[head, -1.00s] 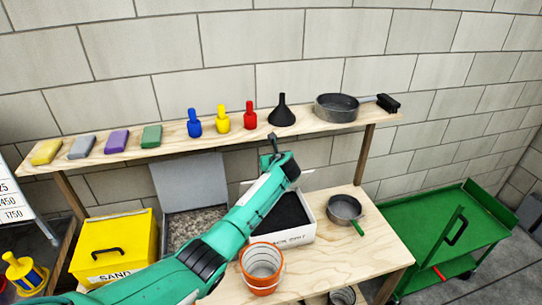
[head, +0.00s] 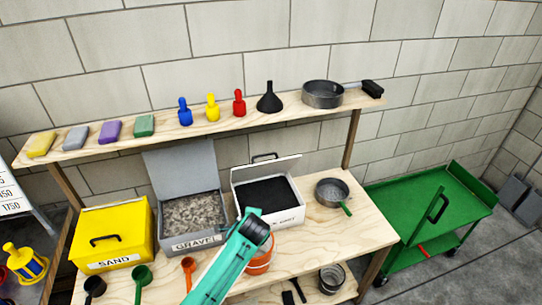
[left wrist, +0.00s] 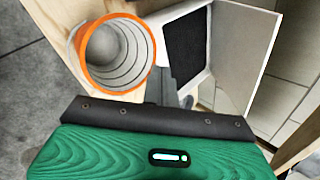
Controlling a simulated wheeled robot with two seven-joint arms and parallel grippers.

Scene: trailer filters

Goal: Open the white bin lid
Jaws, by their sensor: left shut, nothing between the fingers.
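The white bin (head: 287,220) stands on the wooden bench with black material inside. Its white lid (head: 266,172) is raised and leans back behind the opening, with a black handle on its far side. The bin and upright lid (left wrist: 240,45) also show in the left wrist view. My left arm reaches in from the bottom, and my left gripper (head: 250,212) is at the bin's front left corner, apart from the lid. It is shut and empty; its fingertips are mostly hidden in the head view. My right gripper is not in view.
An orange-rimmed cup (left wrist: 80,50) stands close to my left gripper, in front of the bin. A gravel bin (head: 187,243) with a raised lid and a shut yellow sand bin (head: 130,225) stand to the left. A pan (head: 332,191) stands right. A shelf (head: 200,128) runs above.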

